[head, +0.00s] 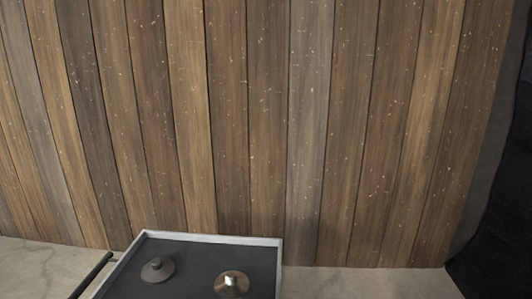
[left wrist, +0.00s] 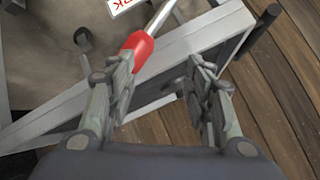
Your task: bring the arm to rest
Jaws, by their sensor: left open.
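My left gripper (left wrist: 158,82) shows in the left wrist view with its two fingers apart and a clear gap between them. A red grip (left wrist: 137,46) with a pale metal shaft shows just past the left finger. I cannot tell whether the finger touches it. A grey metal beam (left wrist: 185,55) runs slantwise behind the fingers. In the head view, a dark cart tray (head: 195,258) with a pale rim is at the bottom edge. Neither gripper shows in the head view, and my right gripper is in neither view.
A dark grey knobbed piece (head: 157,270) and a brown disc with a shiny top (head: 232,284) sit on the tray. A black bar (head: 92,275) is at its left. A plank wall (head: 270,130) stands behind. A white card with red letters (left wrist: 124,5) is in the left wrist view.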

